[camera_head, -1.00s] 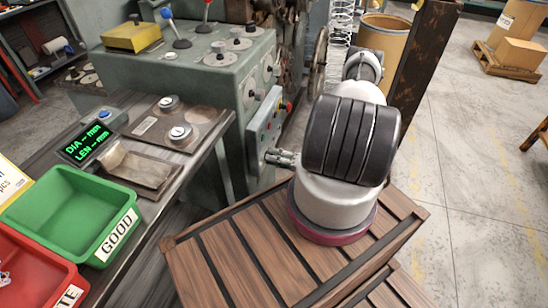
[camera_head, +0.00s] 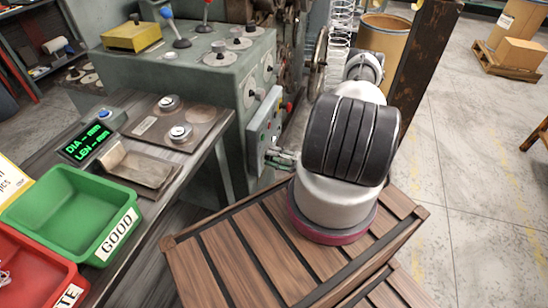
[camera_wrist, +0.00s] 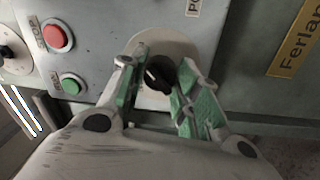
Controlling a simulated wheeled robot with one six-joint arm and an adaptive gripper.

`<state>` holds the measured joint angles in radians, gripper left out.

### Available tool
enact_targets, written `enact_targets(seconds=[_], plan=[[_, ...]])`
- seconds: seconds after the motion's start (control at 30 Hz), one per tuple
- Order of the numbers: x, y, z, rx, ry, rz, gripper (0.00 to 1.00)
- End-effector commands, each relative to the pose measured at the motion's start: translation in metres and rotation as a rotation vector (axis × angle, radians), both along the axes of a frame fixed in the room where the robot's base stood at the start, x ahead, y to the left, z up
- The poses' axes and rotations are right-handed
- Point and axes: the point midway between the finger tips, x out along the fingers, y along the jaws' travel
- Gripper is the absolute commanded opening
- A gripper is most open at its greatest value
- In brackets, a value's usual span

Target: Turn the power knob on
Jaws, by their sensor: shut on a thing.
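The power knob (camera_wrist: 156,78) is black with a white pointer line and sits on a pale round plate (camera_wrist: 179,48) on the grey panel. In the wrist view the pointer slants toward the upper left. My gripper (camera_wrist: 156,80) has its two green-padded fingers on either side of the knob, shut on it. The right finger partly covers the plate. In the head view my gripper (camera_head: 281,158) is at the lower part of the control box (camera_head: 262,128) on the machine's side, and the knob is hidden there.
A red button (camera_wrist: 57,37) and a green button (camera_wrist: 71,84) are left of the knob. A brass nameplate (camera_wrist: 295,40) is at the right. In the head view, a green bin (camera_head: 70,215) and a lit display (camera_head: 86,142) are on the bench at left.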

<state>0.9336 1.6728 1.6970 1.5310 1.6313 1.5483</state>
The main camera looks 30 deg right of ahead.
Motion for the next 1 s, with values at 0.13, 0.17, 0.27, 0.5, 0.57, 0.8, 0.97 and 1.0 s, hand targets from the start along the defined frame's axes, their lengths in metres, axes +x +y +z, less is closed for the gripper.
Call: enact_targets(seconds=[0.13, 0.17, 0.27, 0.5, 0.57, 0.8, 0.97, 1.0], plan=[[0.000, -0.001, -0.002, 0.002, 0.008, -0.003, 0.08], [0.000, -0.001, -0.002, 0.002, 0.008, -0.003, 0.08], [0.000, -0.001, -0.002, 0.002, 0.008, -0.003, 0.08], [0.000, -0.001, -0.002, 0.002, 0.008, -0.003, 0.48], [0.000, 0.000, -0.001, 0.002, 0.007, -0.002, 0.54], [0.000, 0.000, -0.001, 0.003, 0.006, -0.001, 0.54], [-0.007, -0.007, -0.001, 0.003, 0.005, -0.004, 0.54], [-0.011, -0.010, -0.001, 0.004, 0.004, -0.005, 0.54]])
